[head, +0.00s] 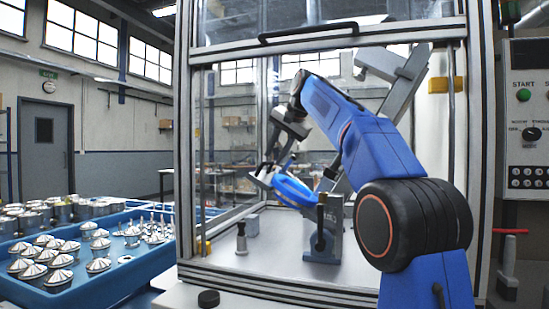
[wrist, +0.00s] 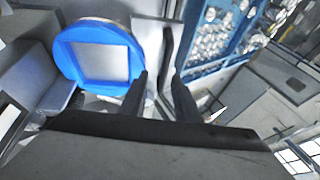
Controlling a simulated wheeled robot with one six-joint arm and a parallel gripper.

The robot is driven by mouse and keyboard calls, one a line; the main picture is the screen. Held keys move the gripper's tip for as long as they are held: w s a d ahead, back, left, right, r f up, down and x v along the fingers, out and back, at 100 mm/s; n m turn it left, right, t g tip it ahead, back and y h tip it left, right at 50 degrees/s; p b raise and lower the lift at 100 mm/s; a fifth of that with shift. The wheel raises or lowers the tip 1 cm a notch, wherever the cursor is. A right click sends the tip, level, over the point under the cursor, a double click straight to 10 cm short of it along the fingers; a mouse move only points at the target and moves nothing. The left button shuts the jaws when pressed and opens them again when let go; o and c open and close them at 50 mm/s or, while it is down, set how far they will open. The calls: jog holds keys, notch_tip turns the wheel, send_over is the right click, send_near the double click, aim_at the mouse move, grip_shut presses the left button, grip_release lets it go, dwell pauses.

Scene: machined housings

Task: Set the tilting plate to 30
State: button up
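The tilting plate appears to be the blue round piece (head: 294,191), held at a slant inside the enclosure above a grey stand (head: 334,215) with a black lever (head: 320,240). In the wrist view the blue round piece (wrist: 65,52) has a pale square face and lies left of my fingers. My gripper (head: 264,172) is beside the plate's upper left edge. In the wrist view my gripper (wrist: 161,80) has its two dark fingers apart, the left one close to the blue rim; I cannot tell whether they touch. No angle scale is legible.
A blue tray (head: 105,285) of metal housings is outside, left. A control panel (head: 525,120) is at right.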

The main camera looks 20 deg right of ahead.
jog(key=v, duration=0.5)
jog(key=shift+s+d+r, duration=0.15)
jog(key=shift+s+r, duration=0.1)
jog(key=shift+r, duration=0.05)
